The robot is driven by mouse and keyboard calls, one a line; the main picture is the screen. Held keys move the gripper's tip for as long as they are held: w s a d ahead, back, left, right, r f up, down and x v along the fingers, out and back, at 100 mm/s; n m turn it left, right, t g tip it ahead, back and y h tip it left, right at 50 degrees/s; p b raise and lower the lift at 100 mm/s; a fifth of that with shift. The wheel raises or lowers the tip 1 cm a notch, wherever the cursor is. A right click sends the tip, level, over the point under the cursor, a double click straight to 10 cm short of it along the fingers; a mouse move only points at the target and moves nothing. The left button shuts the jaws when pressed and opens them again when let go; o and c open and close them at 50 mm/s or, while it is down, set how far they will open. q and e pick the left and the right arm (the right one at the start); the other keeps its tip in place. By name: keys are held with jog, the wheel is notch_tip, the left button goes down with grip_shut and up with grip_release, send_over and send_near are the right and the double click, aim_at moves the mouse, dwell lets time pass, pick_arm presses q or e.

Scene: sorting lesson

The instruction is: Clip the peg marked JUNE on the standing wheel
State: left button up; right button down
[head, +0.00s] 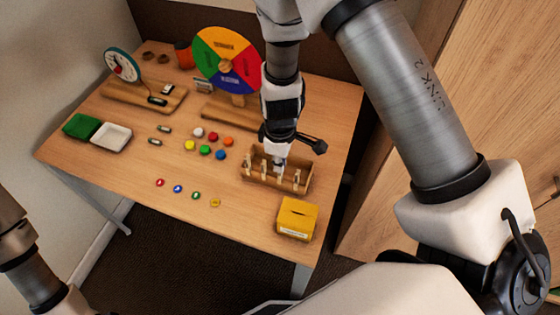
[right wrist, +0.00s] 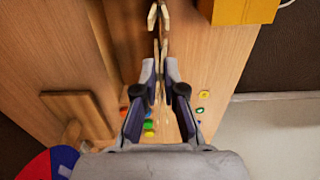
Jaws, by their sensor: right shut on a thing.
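The standing wheel (head: 212,51) has yellow, red, blue and green sectors and stands upright on a wooden base at the back. Its edge shows at the lower left of the right wrist view (right wrist: 32,168). A wooden rack (head: 262,180) at the right of the table holds several pale wooden pegs. My right gripper (head: 279,163) points down over the rack. In the right wrist view, its fingers (right wrist: 159,68) are shut on a wooden peg (right wrist: 163,48). Its marking is not readable, and I cannot tell whether it is clear of the rack. My left gripper is out of view.
A yellow slotted box (head: 297,219) stands before the rack. Coloured discs (head: 205,150) and small tokens (head: 178,189) lie mid-table. A green and white tray pair (head: 112,137) and a dial on a stand (head: 122,65) are at the left. The front left of the table is clear.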

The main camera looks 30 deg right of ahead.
notch_tip(320, 180, up, 4)
jog(key=p, duration=0.2)
jog(key=shift+p, duration=0.35)
